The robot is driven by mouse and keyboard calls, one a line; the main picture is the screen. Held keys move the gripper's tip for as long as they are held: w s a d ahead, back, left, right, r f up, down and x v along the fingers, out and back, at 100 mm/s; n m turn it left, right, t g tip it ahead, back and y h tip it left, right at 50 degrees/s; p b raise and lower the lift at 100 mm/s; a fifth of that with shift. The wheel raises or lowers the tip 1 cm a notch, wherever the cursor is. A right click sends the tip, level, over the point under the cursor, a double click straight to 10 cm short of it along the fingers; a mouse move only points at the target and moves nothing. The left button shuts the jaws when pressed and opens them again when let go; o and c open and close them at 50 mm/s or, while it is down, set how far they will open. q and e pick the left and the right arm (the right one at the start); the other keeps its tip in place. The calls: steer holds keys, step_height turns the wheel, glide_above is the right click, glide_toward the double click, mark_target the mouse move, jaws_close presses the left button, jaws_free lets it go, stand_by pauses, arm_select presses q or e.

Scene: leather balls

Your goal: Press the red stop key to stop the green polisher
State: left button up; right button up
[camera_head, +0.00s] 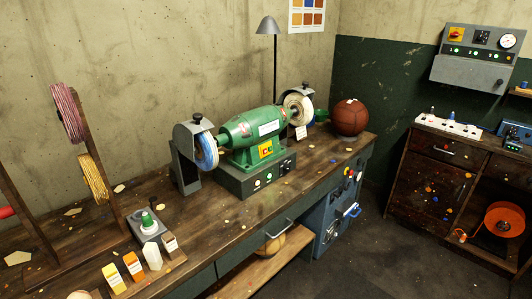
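The green polisher (250,128) stands on the wooden workbench, with a blue-edged wheel (205,151) on its left and a pale wheel (298,108) on its right, each under a grey guard. A yellow plate (265,150) with small reddish marks is on its pedestal; the marks are too small to tell whether one is the red stop key. The grey base (238,180) carries several small buttons and lights (269,177) on its front. Whether the wheels are spinning cannot be told. Neither of my grippers is in view.
A brown leather ball (350,117) sits at the bench's right end. A blue cabinet with coloured buttons (345,183) is below. Floor (400,255) is open at right.

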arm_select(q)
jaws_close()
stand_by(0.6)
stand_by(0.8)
